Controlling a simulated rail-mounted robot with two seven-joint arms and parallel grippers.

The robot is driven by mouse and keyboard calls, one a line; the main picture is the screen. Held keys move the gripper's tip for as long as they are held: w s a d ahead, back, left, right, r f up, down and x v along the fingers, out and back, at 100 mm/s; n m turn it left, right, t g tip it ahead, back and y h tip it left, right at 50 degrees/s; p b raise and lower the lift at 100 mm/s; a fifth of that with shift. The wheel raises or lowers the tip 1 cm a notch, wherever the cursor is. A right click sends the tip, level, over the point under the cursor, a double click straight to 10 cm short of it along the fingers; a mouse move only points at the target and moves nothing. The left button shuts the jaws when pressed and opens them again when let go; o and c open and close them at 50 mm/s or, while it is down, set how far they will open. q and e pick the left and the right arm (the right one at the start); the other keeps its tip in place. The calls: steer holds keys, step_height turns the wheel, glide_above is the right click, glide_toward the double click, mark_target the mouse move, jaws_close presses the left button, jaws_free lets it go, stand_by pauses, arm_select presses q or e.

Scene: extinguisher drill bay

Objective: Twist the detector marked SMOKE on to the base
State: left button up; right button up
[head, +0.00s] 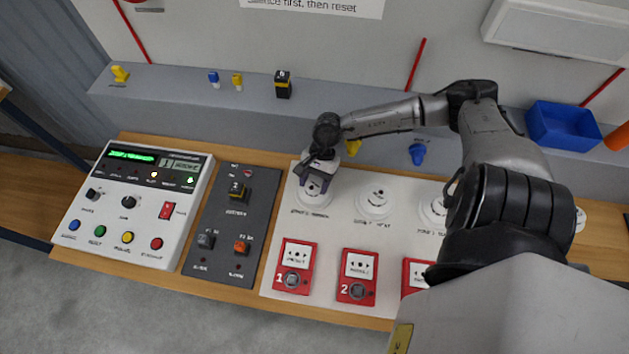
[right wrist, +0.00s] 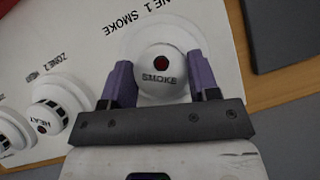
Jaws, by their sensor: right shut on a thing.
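The white detector marked SMOKE (right wrist: 163,88), with a dark red spot in its middle, sits between the two purple fingers of my right gripper (right wrist: 163,84). The gripper is shut on it. In the head view my right gripper (head: 315,172) points down at the leftmost position on the white board, with the detector (head: 312,187) under it. The wide white base (right wrist: 127,42) shows around and behind the detector, next to the printed ZONE 1 SMOKE label. I cannot tell whether the detector is seated or turned in. My left gripper is not in view.
More white round units (head: 375,202) stand right along the board (head: 335,228); one in the wrist view is marked HEAT (right wrist: 45,115). Red call points (head: 294,267) line the front. A dark switch panel (head: 220,262) and grey control panel (head: 120,250) lie left. A blue bin (head: 562,128) stands back right.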

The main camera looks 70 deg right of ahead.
steer(key=shift+r+m+t+p, duration=0.1)
steer(key=shift+m+t+p, duration=0.2)
steer(key=shift+m+p, duration=0.25)
steer(key=shift+m, duration=0.45)
steer(key=o, duration=1.3)
